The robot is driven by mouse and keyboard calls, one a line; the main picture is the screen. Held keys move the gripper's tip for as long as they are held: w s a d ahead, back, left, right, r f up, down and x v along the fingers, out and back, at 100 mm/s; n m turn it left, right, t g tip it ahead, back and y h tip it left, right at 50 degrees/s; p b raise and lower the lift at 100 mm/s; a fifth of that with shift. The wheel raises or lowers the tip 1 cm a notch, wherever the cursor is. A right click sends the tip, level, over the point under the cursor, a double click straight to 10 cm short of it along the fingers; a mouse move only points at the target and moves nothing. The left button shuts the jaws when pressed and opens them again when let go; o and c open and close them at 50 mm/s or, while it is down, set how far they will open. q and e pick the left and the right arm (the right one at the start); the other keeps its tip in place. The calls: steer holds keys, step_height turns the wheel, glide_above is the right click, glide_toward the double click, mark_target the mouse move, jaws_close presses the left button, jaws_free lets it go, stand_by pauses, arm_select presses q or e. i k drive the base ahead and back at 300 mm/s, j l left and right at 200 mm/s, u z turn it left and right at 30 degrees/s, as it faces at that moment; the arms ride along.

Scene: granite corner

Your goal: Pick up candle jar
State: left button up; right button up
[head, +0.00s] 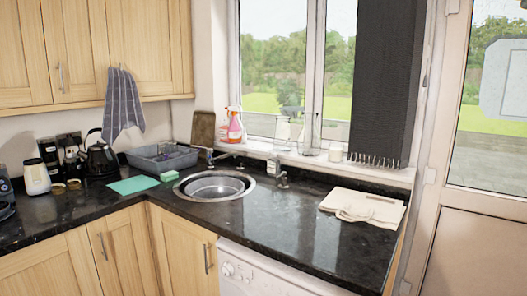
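Neither of my grippers is in the head view.
The windowsill (375,170) also holds clear glassware (282,132) and spray bottles (235,128). A round sink (213,186) with a tap is set in the black counter (290,225). A folded cream cloth (365,205) lies at right. A grey basin (165,157) and black kettle (101,157) stand at left.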

mark_target(335, 152)
steer(key=i+l+u, duration=0.2)
steer(key=l+u, duration=0.25)
steer(key=i+l+u, duration=0.1)
steer(key=l+u, duration=0.2)
steer(key=u, duration=0.15)
steer(key=l+u, duration=0.85)
steer(key=i+l, duration=0.05)
